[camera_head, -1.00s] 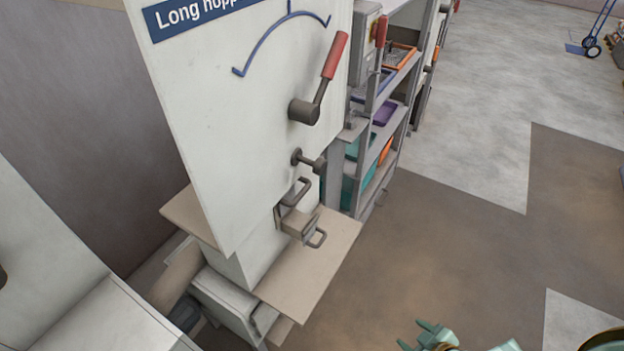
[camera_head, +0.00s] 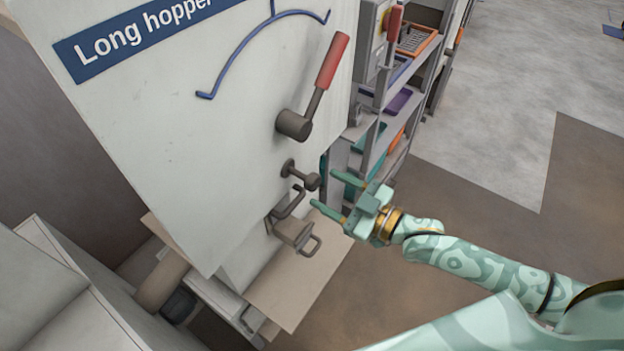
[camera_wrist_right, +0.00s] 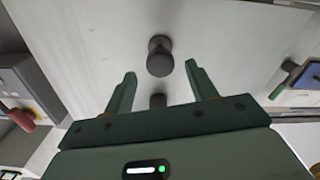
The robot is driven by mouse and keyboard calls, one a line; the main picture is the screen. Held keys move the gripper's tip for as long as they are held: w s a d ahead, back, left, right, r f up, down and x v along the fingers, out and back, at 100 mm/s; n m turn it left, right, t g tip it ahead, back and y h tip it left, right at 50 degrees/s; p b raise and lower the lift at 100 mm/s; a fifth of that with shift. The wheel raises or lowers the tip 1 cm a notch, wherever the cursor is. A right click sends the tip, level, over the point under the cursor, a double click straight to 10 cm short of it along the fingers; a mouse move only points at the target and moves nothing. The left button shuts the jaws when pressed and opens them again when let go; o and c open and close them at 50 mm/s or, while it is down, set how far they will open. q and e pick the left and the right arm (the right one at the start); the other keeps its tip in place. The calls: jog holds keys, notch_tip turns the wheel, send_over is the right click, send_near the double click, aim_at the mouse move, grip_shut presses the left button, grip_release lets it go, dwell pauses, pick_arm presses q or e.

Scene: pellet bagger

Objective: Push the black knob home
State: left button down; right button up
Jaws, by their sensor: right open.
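The black knob (camera_head: 312,181) sticks out on a short stem from the white panel (camera_head: 190,130), below the red-handled lever (camera_head: 330,66). My right gripper (camera_head: 325,190) is open, its two green fingers pointing at the panel close to the knob. In the right wrist view a dark round knob (camera_wrist_right: 160,60) stands out from the panel, just beyond and between the open fingertips (camera_wrist_right: 160,72). A second dark piece (camera_wrist_right: 157,101) shows lower between the fingers; I cannot tell what it is. Nothing is held. My left gripper is not in view.
Below the knob are a bent metal handle (camera_head: 290,203) and a clamp-like part (camera_head: 294,234) above a beige shelf (camera_head: 300,285). A shelf rack (camera_head: 395,110) with trays stands behind the panel. Open floor (camera_head: 480,150) lies to the right.

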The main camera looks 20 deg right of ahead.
aim_at(302, 174)
jog(key=x, duration=0.5)
grip_shut()
jog(key=shift+x, duration=1.2)
jog(key=shift+s, duration=0.1)
grip_release()
jog(key=shift+a, duration=0.1)
jog(key=shift+w+a, duration=0.1)
jog(key=shift+w, duration=0.1)
jog(key=shift+s, duration=0.1)
